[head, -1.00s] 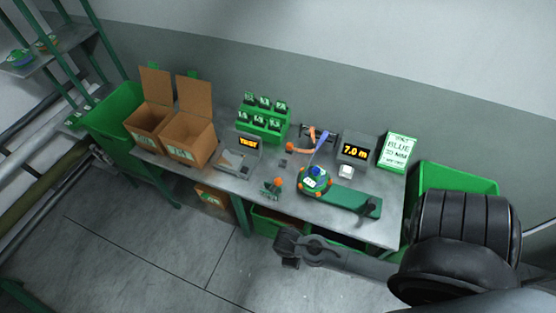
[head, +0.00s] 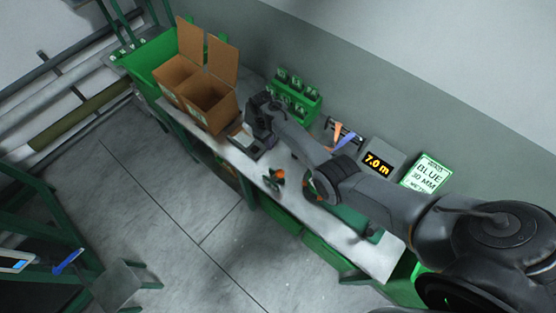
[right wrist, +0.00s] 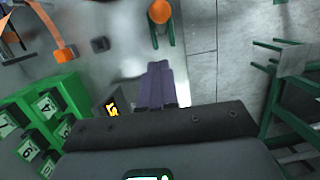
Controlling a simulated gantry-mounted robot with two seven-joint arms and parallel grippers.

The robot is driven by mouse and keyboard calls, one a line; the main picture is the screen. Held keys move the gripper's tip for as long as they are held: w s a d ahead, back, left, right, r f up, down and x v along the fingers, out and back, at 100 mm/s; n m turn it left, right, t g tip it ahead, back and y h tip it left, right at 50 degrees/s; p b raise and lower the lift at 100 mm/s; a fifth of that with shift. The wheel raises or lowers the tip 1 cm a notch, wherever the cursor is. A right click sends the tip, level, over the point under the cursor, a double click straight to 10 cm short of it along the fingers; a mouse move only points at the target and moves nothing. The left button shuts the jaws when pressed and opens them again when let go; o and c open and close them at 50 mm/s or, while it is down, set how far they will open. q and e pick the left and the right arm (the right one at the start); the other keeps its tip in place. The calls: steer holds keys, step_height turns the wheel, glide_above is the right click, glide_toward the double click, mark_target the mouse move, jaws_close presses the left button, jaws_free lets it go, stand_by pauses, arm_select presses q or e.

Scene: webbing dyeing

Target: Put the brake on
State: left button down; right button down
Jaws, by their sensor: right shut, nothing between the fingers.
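No part is labelled as a brake. A small green fixture with an orange knob (head: 279,174) stands near the table's front edge; the knob also shows at the top of the right wrist view (right wrist: 159,11). My right gripper (head: 262,115) is over the back-left part of the table, near the small display device. Its fingers are shut and empty in the right wrist view (right wrist: 157,85), apart from the knob. My left gripper is not seen.
Two open cardboard boxes (head: 207,100) stand left of my right gripper. A green rack of numbered slots (head: 297,92) is behind it. The 7.0 m display (head: 378,163) and the BLUE sign (head: 427,174) stand at the back right.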

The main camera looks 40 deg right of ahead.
mark_target(278, 175)
steer(key=s+f+b, duration=0.4)
steer(key=f+b, duration=0.2)
steer(key=f, duration=0.4)
steer(key=shift+a, duration=0.35)
steer(key=shift+w+f, duration=0.1)
